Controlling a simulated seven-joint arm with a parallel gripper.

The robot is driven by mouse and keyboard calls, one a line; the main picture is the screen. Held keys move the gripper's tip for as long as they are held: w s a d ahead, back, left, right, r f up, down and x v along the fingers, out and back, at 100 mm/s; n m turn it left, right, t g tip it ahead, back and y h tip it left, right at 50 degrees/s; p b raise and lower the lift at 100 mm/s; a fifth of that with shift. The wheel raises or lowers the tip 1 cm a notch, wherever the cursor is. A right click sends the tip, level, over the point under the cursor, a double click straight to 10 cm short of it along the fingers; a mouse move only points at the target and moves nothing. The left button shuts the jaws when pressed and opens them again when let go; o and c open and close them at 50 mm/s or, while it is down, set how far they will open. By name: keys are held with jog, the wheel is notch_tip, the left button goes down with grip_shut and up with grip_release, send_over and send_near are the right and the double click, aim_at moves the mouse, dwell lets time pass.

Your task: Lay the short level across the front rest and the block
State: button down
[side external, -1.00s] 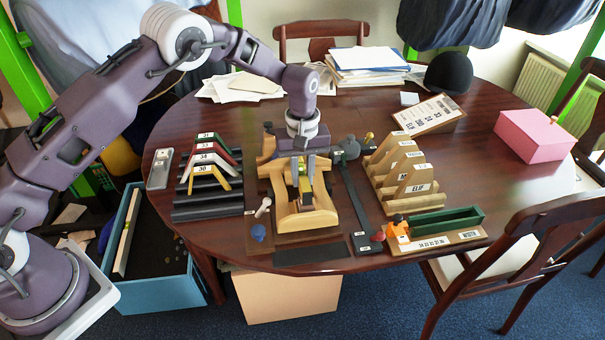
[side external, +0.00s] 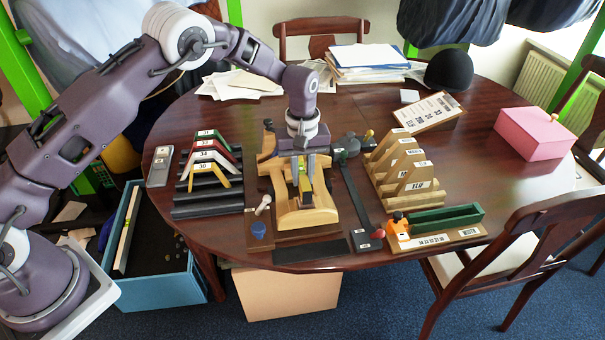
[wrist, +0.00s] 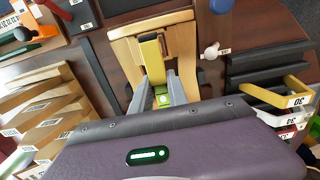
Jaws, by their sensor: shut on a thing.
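The short level is a yellow bar with a green vial; in the wrist view the level (wrist: 154,62) lies lengthwise between my fingers. In the side external view the level (side external: 305,185) is partly hidden by my fingers. My gripper (side external: 303,172) is shut on it, over the middle of the pale wooden fixture (side external: 306,217); the gripper (wrist: 160,92) also shows in the wrist view. The level's far end in the wrist view overlaps a wooden block (wrist: 180,42) on the fixture. I cannot tell whether it touches the block or the front rest.
Black stepped racks with numbered coloured frames (side external: 208,180) stand to the left. A wooden rack of labelled upright pieces (side external: 404,180) stands to the right. A blue knob (side external: 258,230) and a pale peg (side external: 263,204) sit left of the fixture. A green tray (side external: 447,218) lies front right.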

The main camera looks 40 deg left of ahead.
jog(key=c, duration=0.8)
grip_release()
jog(key=shift+r, duration=2.5)
